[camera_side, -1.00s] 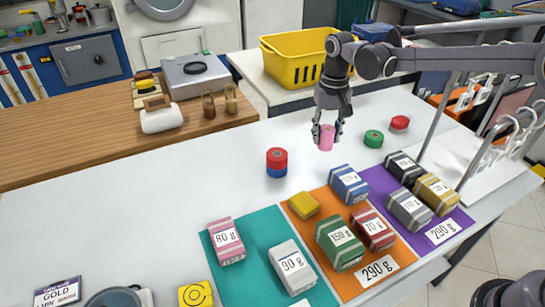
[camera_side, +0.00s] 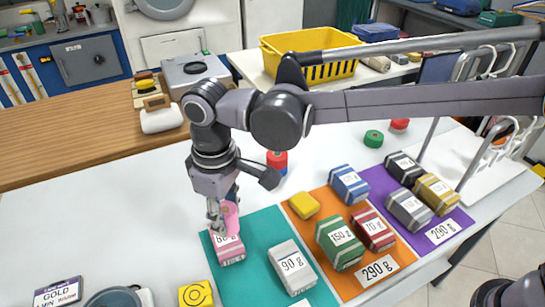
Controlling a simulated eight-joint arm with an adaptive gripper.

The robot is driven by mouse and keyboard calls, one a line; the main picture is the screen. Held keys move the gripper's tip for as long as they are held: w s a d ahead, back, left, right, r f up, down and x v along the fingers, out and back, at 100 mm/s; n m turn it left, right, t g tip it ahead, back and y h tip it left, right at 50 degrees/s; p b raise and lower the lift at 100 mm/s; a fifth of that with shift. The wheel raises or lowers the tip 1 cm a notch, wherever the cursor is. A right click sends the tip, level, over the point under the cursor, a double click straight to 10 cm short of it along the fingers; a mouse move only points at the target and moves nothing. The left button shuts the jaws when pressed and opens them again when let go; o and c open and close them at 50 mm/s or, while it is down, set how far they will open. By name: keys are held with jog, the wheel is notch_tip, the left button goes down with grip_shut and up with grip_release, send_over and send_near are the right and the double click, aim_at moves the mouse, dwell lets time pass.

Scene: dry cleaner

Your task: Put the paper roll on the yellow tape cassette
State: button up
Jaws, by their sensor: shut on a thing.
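My gripper (camera_side: 222,220) is shut on a pink roll (camera_side: 231,214), which looks like the paper roll. In the side view the roll overlaps the pink striped 80 g parcel (camera_side: 231,251) on the teal mat; I cannot tell the height between them. A flat yellow square with a dark curved mark (camera_side: 195,294), probably the yellow tape cassette, lies on the white table near the front edge of the picture, below and left of my gripper. Its top is bare. The fingers partly hide the roll.
A plain yellow block (camera_side: 303,205) and several weight-marked parcels, one marked 90 g (camera_side: 292,266), sit on coloured mats. A stacked red and blue piece (camera_side: 277,160) is partly behind my arm. A grey-blue bowl (camera_side: 113,298) and a GOLD sign (camera_side: 58,293) are at lower left.

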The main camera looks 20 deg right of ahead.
jog(key=s+a+f, duration=0.1)
jog(key=a+f, duration=0.1)
jog(key=a, duration=0.1)
jog(key=s+a+f, duration=0.2)
jog(key=a, duration=0.1)
jog(key=s+a+f, duration=0.1)
jog(key=a+f, duration=0.1)
jog(key=a, duration=0.2)
jog(key=shift+s+f, duration=0.25)
jog(key=shift+s, duration=0.05)
jog(key=shift+a+f, duration=0.1)
jog(key=shift+f, duration=2)
jog(key=shift+f, duration=0.15)
jog(key=o, duration=1.2)
jog(key=shift+c, duration=0.2)
